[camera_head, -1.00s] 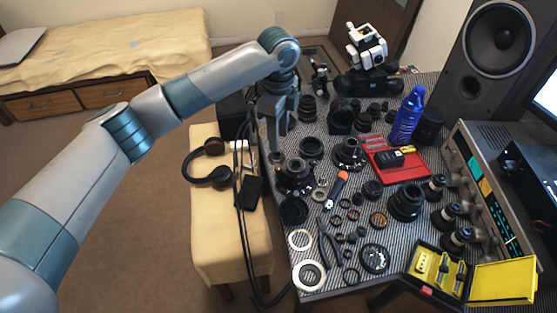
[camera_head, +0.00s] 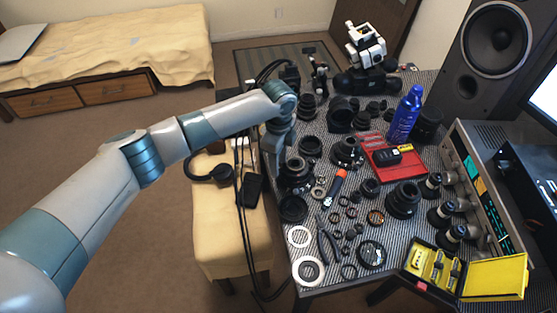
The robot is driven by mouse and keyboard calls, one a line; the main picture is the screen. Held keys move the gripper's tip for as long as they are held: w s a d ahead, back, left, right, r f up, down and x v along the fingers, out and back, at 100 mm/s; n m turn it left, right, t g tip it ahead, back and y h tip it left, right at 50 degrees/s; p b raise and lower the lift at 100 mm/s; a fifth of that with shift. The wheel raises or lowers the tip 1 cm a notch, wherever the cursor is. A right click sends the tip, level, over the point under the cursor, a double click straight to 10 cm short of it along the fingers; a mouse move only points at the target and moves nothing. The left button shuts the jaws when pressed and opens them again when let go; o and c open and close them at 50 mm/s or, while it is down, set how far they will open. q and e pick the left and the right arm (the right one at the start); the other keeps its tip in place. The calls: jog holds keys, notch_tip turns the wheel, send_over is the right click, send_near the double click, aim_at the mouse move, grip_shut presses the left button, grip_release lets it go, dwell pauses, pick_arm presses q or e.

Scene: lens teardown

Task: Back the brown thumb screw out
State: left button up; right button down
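My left gripper (camera_head: 277,165) points down at the left edge of the table, just left of a dark lens assembly (camera_head: 297,174). Its fingers are small and seen from the side, so I cannot tell whether they are open or shut, or whether they touch the lens. I cannot make out the brown thumb screw; it is too small or hidden by the gripper. My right gripper is not in view.
Many lens parts lie on the striped table (camera_head: 325,288). An orange-handled screwdriver (camera_head: 338,183), a red tray (camera_head: 382,172), a blue bottle (camera_head: 405,115) and a yellow case (camera_head: 497,277) are there too. Black cables hang over the yellow bench (camera_head: 215,255) at left.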

pick_arm(q)
jog(key=shift+c, duration=0.9)
grip_shut()
